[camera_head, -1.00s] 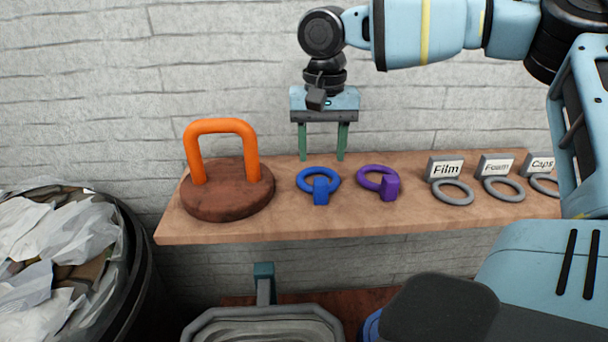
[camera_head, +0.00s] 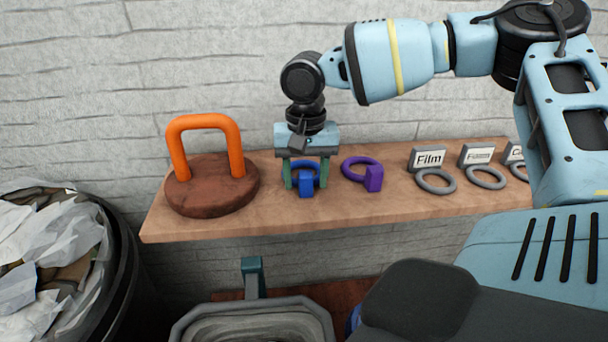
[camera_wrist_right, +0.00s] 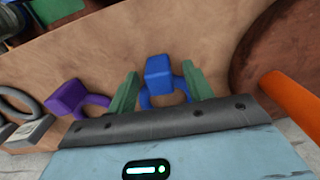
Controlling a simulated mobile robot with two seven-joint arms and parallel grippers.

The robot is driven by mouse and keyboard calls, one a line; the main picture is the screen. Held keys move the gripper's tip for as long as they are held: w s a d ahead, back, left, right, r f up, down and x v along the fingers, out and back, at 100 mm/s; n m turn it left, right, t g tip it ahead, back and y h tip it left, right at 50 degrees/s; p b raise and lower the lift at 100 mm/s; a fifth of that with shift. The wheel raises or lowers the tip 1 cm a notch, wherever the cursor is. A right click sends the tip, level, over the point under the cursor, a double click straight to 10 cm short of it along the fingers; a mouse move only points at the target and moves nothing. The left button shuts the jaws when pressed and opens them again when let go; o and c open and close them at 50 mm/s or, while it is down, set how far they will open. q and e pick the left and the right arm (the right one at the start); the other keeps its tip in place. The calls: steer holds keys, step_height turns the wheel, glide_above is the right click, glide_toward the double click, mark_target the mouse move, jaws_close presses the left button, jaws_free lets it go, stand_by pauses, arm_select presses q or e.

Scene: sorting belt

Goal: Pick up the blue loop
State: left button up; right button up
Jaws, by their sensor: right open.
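The blue loop (camera_head: 306,186), a ring with a block on its front side, lies on the wooden shelf (camera_head: 270,222). My right gripper (camera_head: 307,186) is open and pointing down at the loop, with one green finger on each side of it. In the right wrist view the blue loop (camera_wrist_right: 158,76) shows between the two open fingers (camera_wrist_right: 160,88), with its block towards the shelf's front. Part of the ring is hidden behind the gripper body. I cannot tell whether the fingers touch it. My left gripper is not in view.
A purple loop (camera_head: 374,178) lies just right of the blue one. An orange handle (camera_head: 205,122) on a brown round base (camera_head: 211,198) stands to the left. Grey rings with label signs, one reading Film (camera_head: 429,158), are at right. A bin of paper (camera_head: 40,270) stands lower left.

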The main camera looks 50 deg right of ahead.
steer(key=shift+f, duration=0.1)
steer(key=c, duration=1.1)
steer(key=shift+o, duration=0.2)
step_height(320, 180, up, 10)
steer(key=shift+r, duration=0.15)
